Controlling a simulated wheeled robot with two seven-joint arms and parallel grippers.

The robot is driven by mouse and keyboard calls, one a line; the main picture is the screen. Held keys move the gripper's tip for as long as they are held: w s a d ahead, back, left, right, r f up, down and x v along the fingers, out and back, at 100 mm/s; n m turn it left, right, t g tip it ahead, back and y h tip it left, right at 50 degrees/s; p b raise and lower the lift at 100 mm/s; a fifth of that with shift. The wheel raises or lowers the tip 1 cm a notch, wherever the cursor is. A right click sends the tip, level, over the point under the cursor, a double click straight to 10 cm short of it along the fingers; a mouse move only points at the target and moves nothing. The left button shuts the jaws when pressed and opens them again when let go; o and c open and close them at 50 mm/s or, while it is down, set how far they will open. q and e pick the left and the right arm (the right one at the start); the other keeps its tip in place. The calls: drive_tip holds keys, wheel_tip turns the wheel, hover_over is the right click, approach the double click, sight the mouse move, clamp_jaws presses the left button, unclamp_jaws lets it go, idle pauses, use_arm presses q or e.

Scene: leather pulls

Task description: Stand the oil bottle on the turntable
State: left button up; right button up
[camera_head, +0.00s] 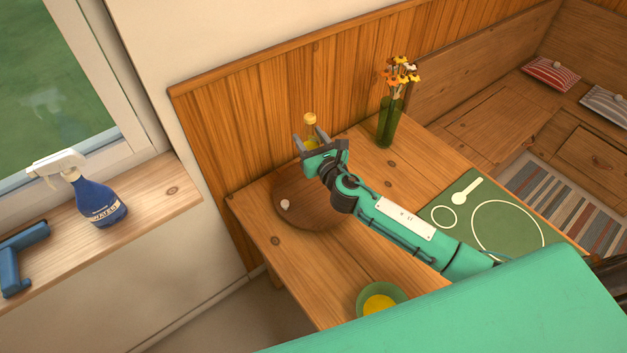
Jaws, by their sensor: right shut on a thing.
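The oil bottle (310,121) has a yellowish cap and yellow contents and looks upright. My right gripper (311,141) is shut on it at the back part of the turntable. The turntable (291,215) is a round, dark brown wooden disc on the table against the panelled wall. My gripper and arm hide the bottle's lower part, so I cannot tell whether its base touches the disc. My left gripper is not in view.
A small white thing (285,204) lies on the turntable's left side. A green vase of flowers (388,122) stands to the right. A green placemat (465,212) and a green bowl with yellow contents (379,303) are nearer. A blue spray bottle (99,203) stands on the sill.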

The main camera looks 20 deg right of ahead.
wheel_tip(320, 180, down, 16)
drive_tip(key=b, duration=0.6)
drive_tip(key=shift+r, duration=0.1)
drive_tip(key=shift+f, duration=0.2)
drive_tip(key=shift+f+b, duration=0.25)
drive_tip(key=shift+b, duration=0.05)
drive_tip(key=o, duration=1.2)
drive_tip(key=shift+r, duration=0.15)
